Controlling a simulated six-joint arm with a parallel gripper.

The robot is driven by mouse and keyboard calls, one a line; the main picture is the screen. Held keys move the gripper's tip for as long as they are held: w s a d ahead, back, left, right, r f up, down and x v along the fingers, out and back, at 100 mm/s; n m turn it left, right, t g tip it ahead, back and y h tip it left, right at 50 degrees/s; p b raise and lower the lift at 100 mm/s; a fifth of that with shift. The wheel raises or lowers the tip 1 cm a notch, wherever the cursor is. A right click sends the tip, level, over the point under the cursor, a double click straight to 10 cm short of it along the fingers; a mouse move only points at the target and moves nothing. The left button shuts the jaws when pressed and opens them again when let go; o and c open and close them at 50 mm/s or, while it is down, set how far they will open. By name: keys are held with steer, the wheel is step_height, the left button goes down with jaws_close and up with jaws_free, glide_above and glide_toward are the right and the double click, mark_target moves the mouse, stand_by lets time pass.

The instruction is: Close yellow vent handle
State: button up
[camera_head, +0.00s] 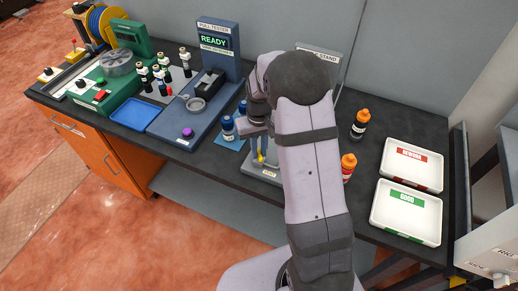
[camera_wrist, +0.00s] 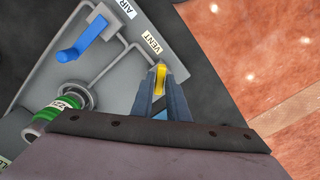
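The yellow vent handle (camera_wrist: 160,78) sits between the fingertips of my gripper (camera_wrist: 160,88) in the wrist view, beside the VENT label (camera_wrist: 151,43). The fingers are close together with the handle filling the narrow gap, so my gripper looks shut on it. In the head view a bit of the yellow handle (camera_head: 261,157) shows below my gripper, over the grey stand panel (camera_head: 258,172); my arm hides much of the stand. A blue AIR handle (camera_wrist: 84,40) is on the same panel at upper left in the wrist view.
A green-ringed fitting (camera_wrist: 57,112) is at lower left in the wrist view. Blue-labelled bottles (camera_head: 228,128) stand left of my gripper, orange-capped bottles (camera_head: 359,124) to the right. White trays (camera_head: 406,212) lie farther right. The pull tester (camera_head: 200,100) stands to the left.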

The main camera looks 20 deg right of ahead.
jaws_close()
steer(key=shift+m, duration=0.4)
steer(key=m, duration=0.3)
steer(key=shift+m, duration=2.4)
steer(key=shift+r, duration=0.1)
steer(key=shift+w, duration=0.1)
steer(key=o, duration=0.6)
jaws_free()
steer(key=shift+c, duration=0.2)
